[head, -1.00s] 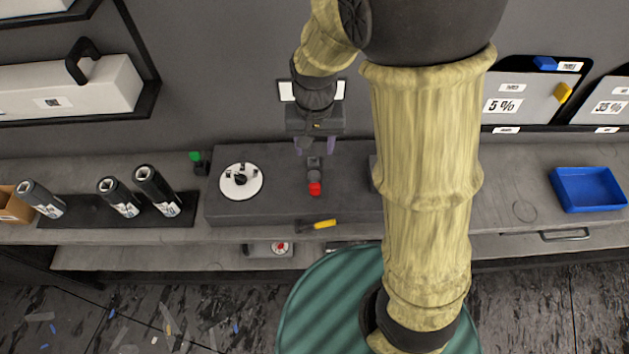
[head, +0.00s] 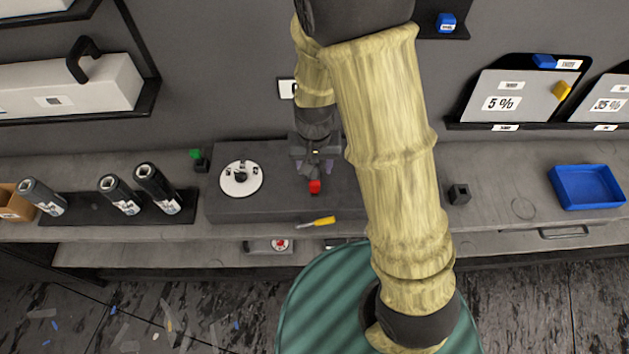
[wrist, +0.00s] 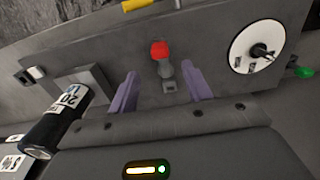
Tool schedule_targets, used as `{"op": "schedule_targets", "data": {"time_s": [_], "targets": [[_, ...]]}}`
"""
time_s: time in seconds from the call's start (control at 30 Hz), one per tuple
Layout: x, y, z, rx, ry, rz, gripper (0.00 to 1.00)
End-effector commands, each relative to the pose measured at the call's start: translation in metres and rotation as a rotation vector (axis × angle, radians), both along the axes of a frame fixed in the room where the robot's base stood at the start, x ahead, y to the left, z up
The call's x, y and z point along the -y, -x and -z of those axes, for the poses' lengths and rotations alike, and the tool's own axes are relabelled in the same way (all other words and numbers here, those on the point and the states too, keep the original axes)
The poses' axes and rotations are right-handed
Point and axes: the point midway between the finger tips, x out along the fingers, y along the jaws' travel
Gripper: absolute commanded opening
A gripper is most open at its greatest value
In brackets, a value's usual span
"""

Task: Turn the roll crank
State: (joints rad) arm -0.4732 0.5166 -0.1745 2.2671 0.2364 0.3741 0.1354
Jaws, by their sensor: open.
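The crank is a grey piece with a red knob (head: 315,187) on the dark raised block (head: 240,211). In the wrist view the red knob (wrist: 159,49) and its grey stem (wrist: 165,70) show ahead, between the lines of my two purple fingers. My gripper (head: 316,168) is open and empty, close above the crank, with one finger on each side. I cannot tell whether a finger touches it. The crank's base is partly hidden by my gripper in the head view.
A white disc (head: 256,183) with a black centre sits on the block, left of the crank. A yellow-handled tool (head: 321,221) lies at its front edge. Black rolls (head: 158,189) stand at left. A small black cube (head: 459,194) and blue tray (head: 587,187) are at right.

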Motion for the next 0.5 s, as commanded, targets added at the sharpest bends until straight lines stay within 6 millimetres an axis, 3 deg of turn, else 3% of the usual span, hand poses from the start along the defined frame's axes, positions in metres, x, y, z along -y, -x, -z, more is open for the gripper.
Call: {"op": "schedule_targets", "data": {"time_s": [0.5], "targets": [[0.0, 0.001, 0.071, -0.004, 0.001, 0.0, 0.49]]}}
